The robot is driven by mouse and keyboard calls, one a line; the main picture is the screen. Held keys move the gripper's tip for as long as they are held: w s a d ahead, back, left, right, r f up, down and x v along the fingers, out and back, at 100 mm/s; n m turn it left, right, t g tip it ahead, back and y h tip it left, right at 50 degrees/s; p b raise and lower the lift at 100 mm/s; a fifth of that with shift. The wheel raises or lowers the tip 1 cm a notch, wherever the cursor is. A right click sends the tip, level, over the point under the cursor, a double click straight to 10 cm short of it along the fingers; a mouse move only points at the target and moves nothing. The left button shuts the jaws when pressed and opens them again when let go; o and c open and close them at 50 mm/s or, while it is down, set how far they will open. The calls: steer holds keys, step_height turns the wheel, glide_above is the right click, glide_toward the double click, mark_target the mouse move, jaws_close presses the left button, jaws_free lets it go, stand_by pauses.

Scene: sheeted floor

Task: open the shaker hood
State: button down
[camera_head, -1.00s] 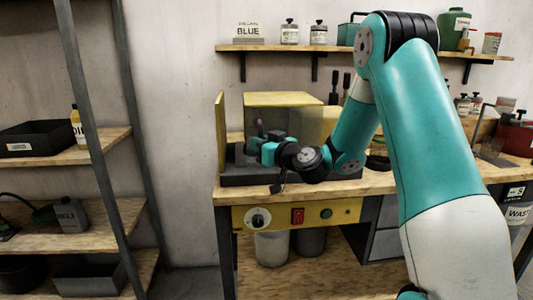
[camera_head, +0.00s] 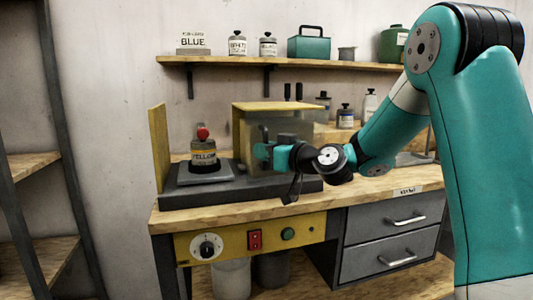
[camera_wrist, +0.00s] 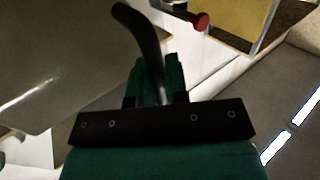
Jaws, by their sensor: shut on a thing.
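The shaker hood (camera_head: 268,107), a clear box with a yellow top, stands over the right part of the dark shaker base (camera_head: 195,193). The left part of the base is uncovered. A bottle labelled yellow (camera_head: 203,157) with a red cap stands there on a plate. My gripper (camera_head: 268,150) is at the hood's front, shut on the dark hood handle (camera_head: 264,133). In the wrist view the curved black handle (camera_wrist: 138,30) rises from between the fingers (camera_wrist: 157,80). My fingers partly hide the handle.
A yellow upright panel (camera_head: 159,148) stands at the base's left end. A yellow control panel (camera_head: 255,240) with a dial and buttons is below the bench edge. A wall shelf (camera_head: 230,61) holds bottles and a teal box. The right of the bench holds more containers.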

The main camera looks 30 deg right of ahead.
steer(key=shift+r, duration=0.1)
steer(key=c, duration=1.2)
jaws_free()
steer(key=shift+o, duration=0.2)
steer(key=b+v, duration=0.4)
steer(key=v, duration=1.3)
steer(key=shift+s, duration=0.2)
steer(key=shift+d, duration=0.1)
